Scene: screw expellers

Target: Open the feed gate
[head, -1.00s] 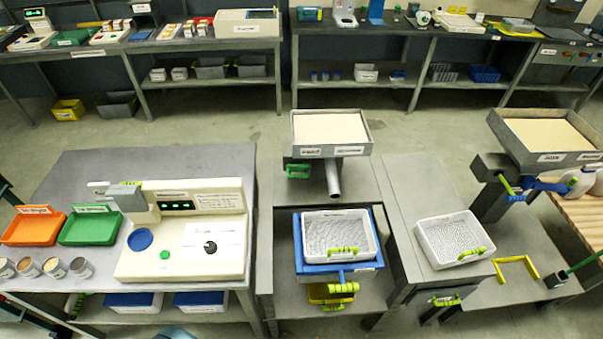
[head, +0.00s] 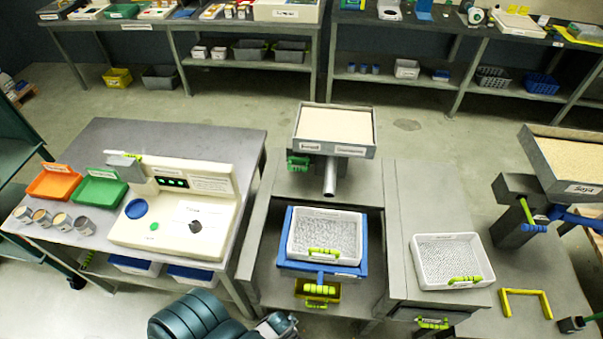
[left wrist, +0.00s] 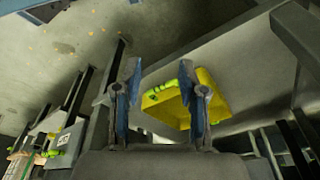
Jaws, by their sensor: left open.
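The middle machine has a tray-shaped hopper (head: 336,130) full of pale grain, with a green part (head: 299,162) at its left side and a grey tube (head: 330,178) below. I cannot tell for sure which part is the feed gate. The right machine has a hopper (head: 575,160) and a green lever (head: 527,212) on its grey post. My left arm shows at the bottom of the head view, low in front of the middle machine. In the left wrist view my left gripper (left wrist: 160,85) is open and empty, with a yellow bin (left wrist: 215,98) beyond its fingers. My right gripper is not in view.
A white perforated basket (head: 360,238) sits on a blue tray under the tube, above the yellow bin (head: 332,290). Another white basket (head: 450,258) stands to the right. A table with a cream device (head: 205,185) is at the left. Open floor lies behind the machines.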

